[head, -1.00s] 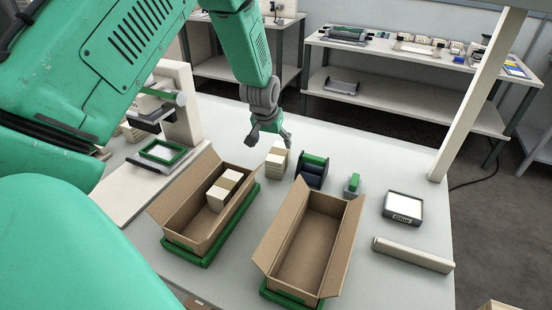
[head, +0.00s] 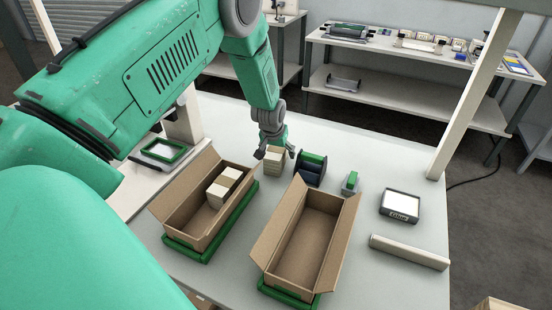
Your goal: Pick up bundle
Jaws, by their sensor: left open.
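A small cream-coloured bundle (head: 273,164) stands on the table behind the two open boxes. My left gripper (head: 275,153) is at the top of this bundle, its fingers spread open on either side of the upper part. I cannot tell whether the fingers touch it. The right cardboard box (head: 322,230) is open and looks empty. My right gripper is not in view.
A green-and-dark dispenser (head: 311,170) stands just right of the bundle, with a small green-topped item (head: 350,182) beyond it. A scale-like device (head: 400,206) and a pale bar (head: 409,252) lie at the right. A cream post (head: 470,95) rises at the table's right edge.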

